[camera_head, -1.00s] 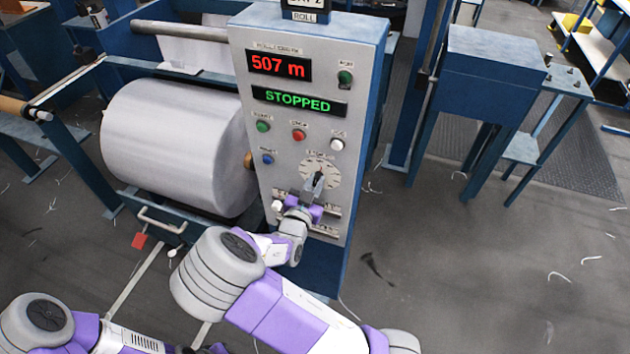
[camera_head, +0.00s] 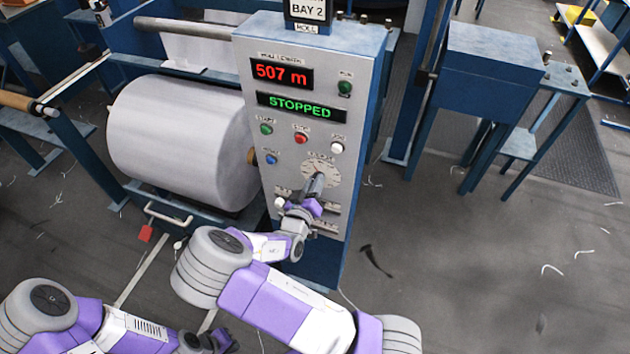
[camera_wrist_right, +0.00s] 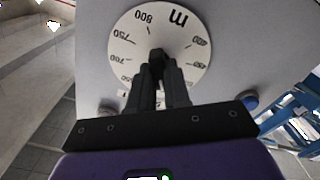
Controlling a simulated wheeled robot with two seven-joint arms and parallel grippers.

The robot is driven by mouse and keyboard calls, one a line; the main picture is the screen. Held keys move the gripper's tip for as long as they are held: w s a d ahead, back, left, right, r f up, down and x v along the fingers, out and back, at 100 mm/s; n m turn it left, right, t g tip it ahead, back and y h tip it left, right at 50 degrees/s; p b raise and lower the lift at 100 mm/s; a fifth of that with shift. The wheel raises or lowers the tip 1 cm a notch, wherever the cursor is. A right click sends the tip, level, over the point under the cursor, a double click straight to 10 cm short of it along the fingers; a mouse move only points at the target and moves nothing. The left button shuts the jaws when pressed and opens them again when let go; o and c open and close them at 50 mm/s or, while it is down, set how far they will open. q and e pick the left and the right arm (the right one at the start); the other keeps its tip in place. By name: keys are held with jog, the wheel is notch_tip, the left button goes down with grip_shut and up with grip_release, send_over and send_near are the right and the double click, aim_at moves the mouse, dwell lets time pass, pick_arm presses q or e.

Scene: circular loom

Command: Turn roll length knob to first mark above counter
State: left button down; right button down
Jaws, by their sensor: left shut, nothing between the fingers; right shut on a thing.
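The grey control panel (camera_head: 350,100) has a red counter display (camera_head: 282,74) reading 507 m. Below, a round pale dial (camera_head: 334,167) surrounds the roll length knob. My right gripper (camera_head: 317,183) is shut on the knob from the front. In the right wrist view, the fingers (camera_wrist_right: 158,85) close around the dark knob (camera_wrist_right: 157,57) at the dial's centre. Dial marks (camera_wrist_right: 130,38) read 700, 750, 800, an m, 400 and 450; the fingers hide the lower part, and I cannot tell where the pointer stands. My left gripper (camera_head: 217,342) is shut and empty at the bottom, away from the panel.
A green STOPPED display (camera_head: 302,106) and several coloured buttons (camera_head: 301,138) sit above the dial. A large white roll (camera_head: 180,140) stands left of the panel. A blue machine (camera_head: 495,65) stands to the right. The floor (camera_head: 450,260) right of the panel is mostly clear.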

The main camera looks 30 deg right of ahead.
jog(key=shift+n, duration=0.3)
jog(key=c, duration=1.1)
grip_release()
jog(key=shift+a, duration=0.1)
jog(key=v, duration=0.7)
jog(key=shift+s+a, duration=0.1)
jog(key=shift+s, duration=0.1)
